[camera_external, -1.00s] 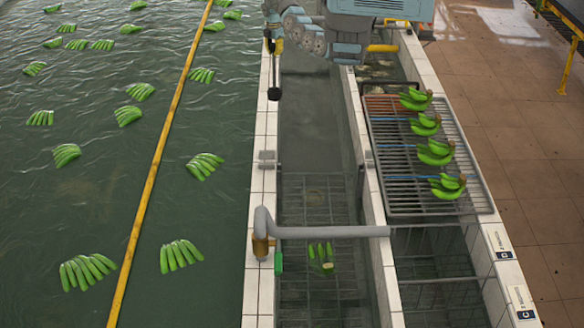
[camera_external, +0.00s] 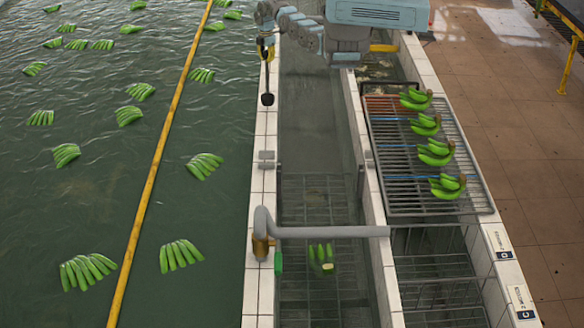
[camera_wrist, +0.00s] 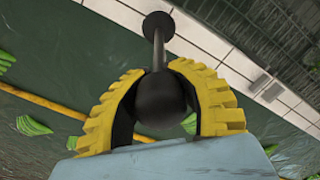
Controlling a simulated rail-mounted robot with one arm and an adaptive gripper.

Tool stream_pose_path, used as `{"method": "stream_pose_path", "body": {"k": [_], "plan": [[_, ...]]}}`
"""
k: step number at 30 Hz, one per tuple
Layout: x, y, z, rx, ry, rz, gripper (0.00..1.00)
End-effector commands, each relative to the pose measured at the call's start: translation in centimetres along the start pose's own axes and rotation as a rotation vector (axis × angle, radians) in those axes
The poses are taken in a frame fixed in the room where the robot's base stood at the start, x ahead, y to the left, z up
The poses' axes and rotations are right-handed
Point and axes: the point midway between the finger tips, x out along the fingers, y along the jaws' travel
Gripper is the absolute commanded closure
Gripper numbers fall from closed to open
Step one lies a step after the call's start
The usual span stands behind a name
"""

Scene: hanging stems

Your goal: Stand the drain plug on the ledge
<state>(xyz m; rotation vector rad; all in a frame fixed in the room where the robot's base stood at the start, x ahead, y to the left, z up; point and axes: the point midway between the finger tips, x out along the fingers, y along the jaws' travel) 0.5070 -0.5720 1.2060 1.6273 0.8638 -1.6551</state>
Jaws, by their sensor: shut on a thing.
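The drain plug (camera_external: 267,98) is a black rod with a dark, wider lower end, hanging about upright below my gripper (camera_external: 266,50). In the wrist view the drain plug (camera_wrist: 160,98) shows a round black knob near me, a thin rod and a dark disc at the far end. The yellow ribbed fingers of my gripper (camera_wrist: 158,72) are shut around the knob. The ledge (camera_external: 262,195) is the narrow white-tiled wall between pool and channel. In the picture the plug's lower end overlaps it; I cannot tell whether they touch.
A grey pipe (camera_external: 320,232) with a brass fitting (camera_external: 260,247) crosses from the ledge nearer the camera. A small grey bracket (camera_external: 267,159) sits on the ledge. Green bananas float in the pool on the left. A rack (camera_external: 400,180) with banana bunches stands right of the channel.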

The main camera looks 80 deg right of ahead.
Motion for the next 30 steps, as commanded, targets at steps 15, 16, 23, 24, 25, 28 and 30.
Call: {"method": "stream_pose_path", "body": {"k": [15, 16, 23, 24, 25, 28, 30], "plan": [[3.7, 0.3, 0.5, 0.009, -0.001, 0.003, 1.0], [3.7, 0.3, 0.5, 0.009, -0.001, 0.003, 1.0], [3.6, 0.4, 0.5, 0.009, -0.001, 0.004, 1.0], [3.8, 0.3, 0.5, 0.009, -0.001, 0.003, 1.0], [3.8, 0.3, 0.5, 0.008, -0.001, 0.003, 1.0], [3.9, 0.3, 0.5, 0.009, -0.001, 0.003, 0.67], [3.9, 0.3, 0.5, 0.009, -0.001, 0.003, 0.49]]}}
